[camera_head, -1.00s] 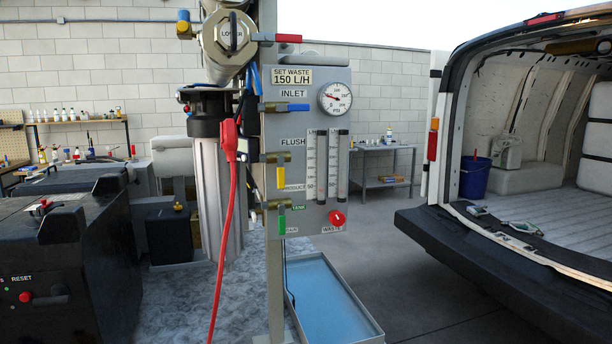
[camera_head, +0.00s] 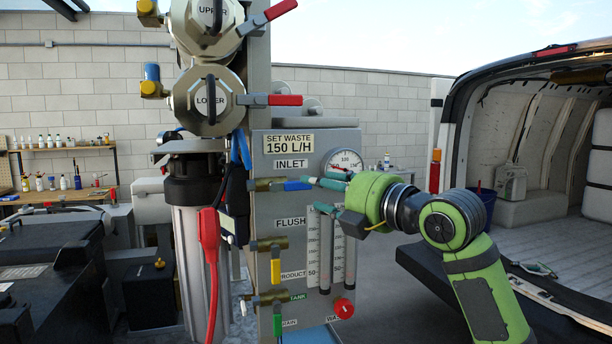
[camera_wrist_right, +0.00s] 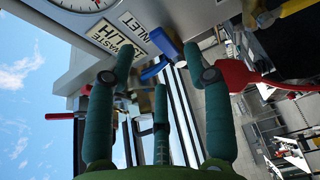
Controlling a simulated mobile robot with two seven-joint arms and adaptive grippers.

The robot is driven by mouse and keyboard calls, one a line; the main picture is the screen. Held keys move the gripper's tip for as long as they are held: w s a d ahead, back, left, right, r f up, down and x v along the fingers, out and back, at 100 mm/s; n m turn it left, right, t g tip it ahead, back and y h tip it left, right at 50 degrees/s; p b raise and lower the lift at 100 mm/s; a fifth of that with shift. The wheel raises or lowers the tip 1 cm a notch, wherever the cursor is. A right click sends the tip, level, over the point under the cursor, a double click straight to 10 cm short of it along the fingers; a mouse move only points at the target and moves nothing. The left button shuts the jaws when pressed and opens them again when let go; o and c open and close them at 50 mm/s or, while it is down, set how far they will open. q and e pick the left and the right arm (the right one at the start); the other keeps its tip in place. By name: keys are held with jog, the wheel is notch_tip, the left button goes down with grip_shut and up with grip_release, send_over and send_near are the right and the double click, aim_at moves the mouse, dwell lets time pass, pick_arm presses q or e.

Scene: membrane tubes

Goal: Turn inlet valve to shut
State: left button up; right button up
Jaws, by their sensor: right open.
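The inlet valve (camera_head: 264,185) is a brass body on the left of the grey panel, below the INLET label. Its blue lever (camera_head: 296,185) lies horizontal, pointing right. My right gripper (camera_head: 317,195) is open in front of the panel, its green fingers pointing left near the lever's free end. In the right wrist view the blue lever (camera_wrist_right: 154,69) appears between the spread fingertips (camera_wrist_right: 159,60). No grip on it shows, and I cannot tell whether a finger touches it. My left gripper is out of view.
A pressure gauge (camera_head: 343,163) and flow tubes (camera_head: 332,245) sit close by my right gripper. Yellow (camera_head: 276,271) and green (camera_head: 277,324) levers and a red knob (camera_head: 343,308) are lower. A red cable (camera_head: 209,240) hangs left of the panel. A van (camera_head: 540,150) stands at right.

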aim_at(291, 186)
jog(key=p+x, duration=0.3)
jog(key=x, duration=0.2)
jog(key=shift+a, duration=0.1)
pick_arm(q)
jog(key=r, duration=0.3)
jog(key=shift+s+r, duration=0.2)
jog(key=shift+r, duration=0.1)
pick_arm(e)
grip_shut()
